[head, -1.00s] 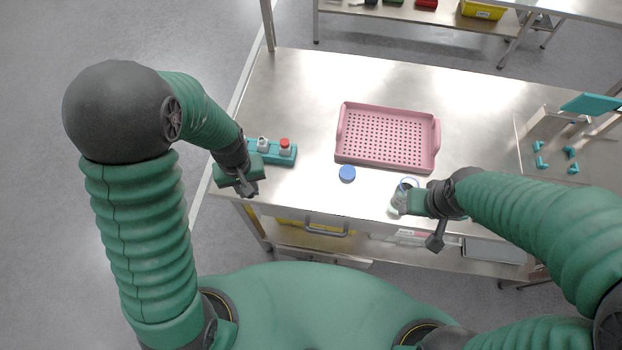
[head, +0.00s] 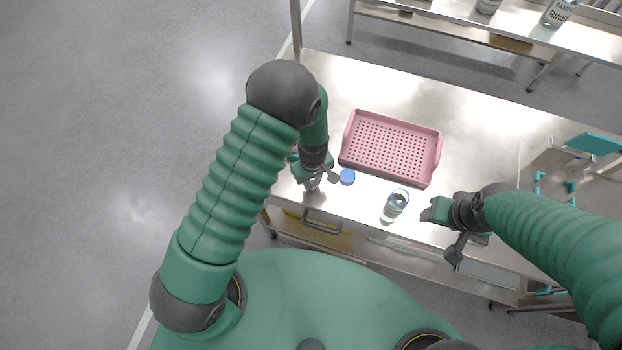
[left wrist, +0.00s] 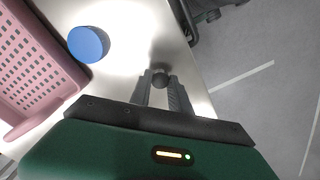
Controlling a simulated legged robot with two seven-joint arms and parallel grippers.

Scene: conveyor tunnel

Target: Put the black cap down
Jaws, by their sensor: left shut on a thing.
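In the left wrist view a small dark round thing, the black cap (left wrist: 160,79), sits between the fingertips of my left gripper (left wrist: 161,88), which is shut on it. In the head view my left gripper (head: 322,183) is over the front part of the metal table, just left of a blue cap (head: 347,177). The black cap is not clearly visible there. Whether it touches the table cannot be told. My right gripper (head: 430,212) is right of an open glass jar (head: 396,205), apart from it; its finger opening is not clear.
A pink perforated tray (head: 437,160) lies behind the blue cap. The blue cap also shows in the left wrist view (left wrist: 88,44). A teal fixture (head: 570,187) is at the right of the metal table (head: 480,130).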

